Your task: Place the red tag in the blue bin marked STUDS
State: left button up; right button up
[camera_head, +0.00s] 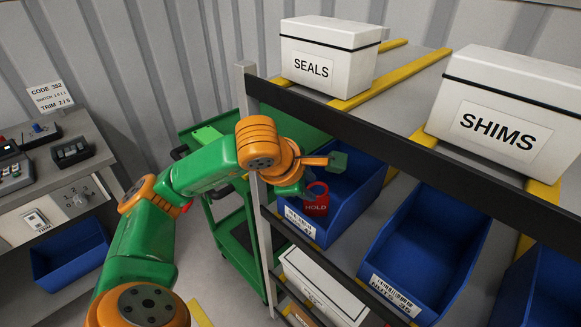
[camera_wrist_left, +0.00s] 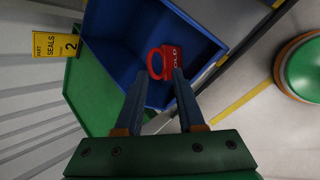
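The red tag (camera_head: 316,207), with a ring and the word HOLD, shows at the near end of a blue bin (camera_head: 354,200) on the shelf. The bin's front label is too small to read surely. My left gripper (camera_head: 318,174) is over that bin, fingers spread apart. In the left wrist view the red tag (camera_wrist_left: 170,62) is just beyond the tips of my left gripper (camera_wrist_left: 159,76), over the blue bin (camera_wrist_left: 110,40); the fingers do not close on it. I cannot tell whether the tag rests on the bin. My right gripper is not in view.
A second blue bin (camera_head: 425,250) stands to the right. A dark shelf rail (camera_head: 400,150) runs above the bins; white SEALS (camera_head: 330,55) and SHIMS (camera_head: 510,110) boxes sit on top. A green cart (camera_head: 240,235) stands left of the rack, a grey console (camera_head: 60,180) farther left.

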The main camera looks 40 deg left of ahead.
pick_arm(q)
jog(key=s+b, duration=0.6)
jog(key=s, duration=0.4)
jog(key=shift+s+d+b, duration=0.15)
jog(key=shift+d+b, duration=0.25)
jog(key=shift+d, duration=0.05)
